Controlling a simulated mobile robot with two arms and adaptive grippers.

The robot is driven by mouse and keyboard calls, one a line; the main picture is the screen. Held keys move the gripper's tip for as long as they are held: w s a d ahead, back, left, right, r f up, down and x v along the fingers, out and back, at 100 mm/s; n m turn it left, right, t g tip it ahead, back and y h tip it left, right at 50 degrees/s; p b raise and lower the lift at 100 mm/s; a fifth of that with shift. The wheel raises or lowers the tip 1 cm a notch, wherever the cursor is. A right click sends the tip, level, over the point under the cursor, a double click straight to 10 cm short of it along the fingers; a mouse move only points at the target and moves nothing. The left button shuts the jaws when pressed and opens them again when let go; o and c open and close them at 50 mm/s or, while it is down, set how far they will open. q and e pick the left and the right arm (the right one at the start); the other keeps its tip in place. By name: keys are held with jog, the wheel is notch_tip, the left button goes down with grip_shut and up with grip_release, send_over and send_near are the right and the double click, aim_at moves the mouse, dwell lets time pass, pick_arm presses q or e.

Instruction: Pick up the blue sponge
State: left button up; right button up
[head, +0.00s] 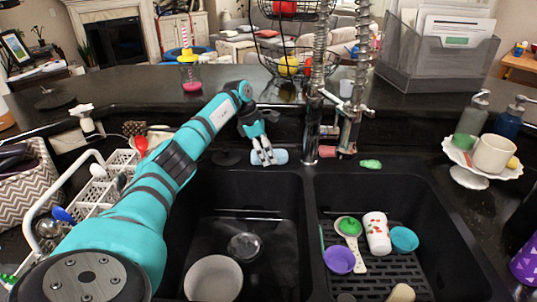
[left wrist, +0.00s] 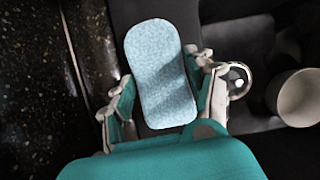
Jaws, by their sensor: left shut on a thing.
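The blue sponge (head: 281,157) lies on the dark ledge at the back of the sink, left of the faucet. My left gripper (head: 263,157) reaches down to it from the left and is shut on it. In the left wrist view, the light blue oblong sponge (left wrist: 160,72) sits between the two fingers of my left gripper (left wrist: 157,90). Whether the sponge touches the ledge or is slightly raised cannot be told. My right gripper is not in view.
The faucet (head: 311,130) stands close right of the sponge. A dish rack (head: 98,192) stands at left.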

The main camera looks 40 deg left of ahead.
pick_arm(q)
jog(key=shift+r+p, duration=0.6)
jog(key=shift+r, duration=0.1)
notch_tip(320, 180, up, 2)
jog(key=shift+r+p, duration=0.1)
jog(key=shift+p, duration=0.85)
jog(key=shift+s+d+r, duration=0.1)
jog(key=shift+d, duration=0.05)
jog(key=s+d+p, duration=0.1)
jog(key=s+d, duration=0.2)
jog(key=d, duration=0.4)
jog(key=s+d+r+p, duration=0.1)
jog(key=s+d+p, duration=0.1)
jog(key=s+d, duration=0.2)
jog(key=d, duration=0.2)
jog(key=shift+s+d, duration=0.25)
jog(key=shift+d, duration=0.1)
jog(key=shift+r, duration=0.1)
